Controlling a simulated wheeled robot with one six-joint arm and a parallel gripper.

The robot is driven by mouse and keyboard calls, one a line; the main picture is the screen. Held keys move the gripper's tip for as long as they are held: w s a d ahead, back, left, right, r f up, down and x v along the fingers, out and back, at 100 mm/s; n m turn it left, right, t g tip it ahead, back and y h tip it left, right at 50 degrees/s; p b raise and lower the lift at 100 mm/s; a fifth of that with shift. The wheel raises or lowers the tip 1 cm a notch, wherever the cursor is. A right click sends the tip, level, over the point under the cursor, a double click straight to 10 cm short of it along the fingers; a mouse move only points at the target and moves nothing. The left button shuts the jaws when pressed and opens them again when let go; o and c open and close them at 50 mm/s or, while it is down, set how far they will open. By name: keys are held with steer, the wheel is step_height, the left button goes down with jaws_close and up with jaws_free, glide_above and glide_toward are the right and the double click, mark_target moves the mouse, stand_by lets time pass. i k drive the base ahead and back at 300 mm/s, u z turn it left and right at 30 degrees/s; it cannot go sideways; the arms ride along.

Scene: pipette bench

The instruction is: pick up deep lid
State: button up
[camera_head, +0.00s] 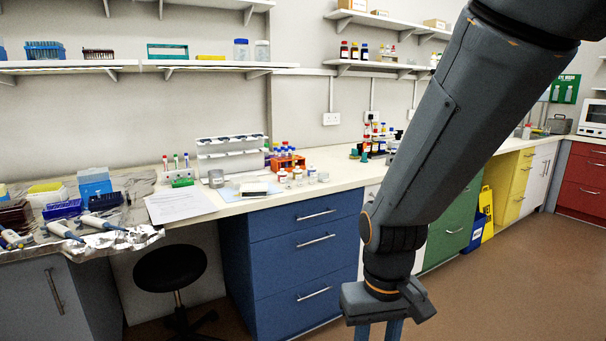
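I cannot tell for sure which item is the deep lid. A short grey cylinder (216,178) stands on the bench, and a small pale box-like item with a dark edge (253,188) lies to its right on a light blue sheet. Several small white containers (297,175) stand further right. My gripper (378,333) points down at the bottom edge, in front of the bench and below its top, well to the right of these items. Its two fingers are apart with nothing visible between them; their tips are cut off by the frame.
The white benchtop (340,172) has free room right of the orange tube rack (288,162). A white pipette stand (232,150) is behind, papers (180,205) left. A black stool (170,268) stands before the bench. Blue drawers (305,245) form its front.

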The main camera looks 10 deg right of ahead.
mark_target(235, 183)
steer(key=z, duration=0.3)
steer(key=i, duration=1.55)
steer(key=u, duration=0.55)
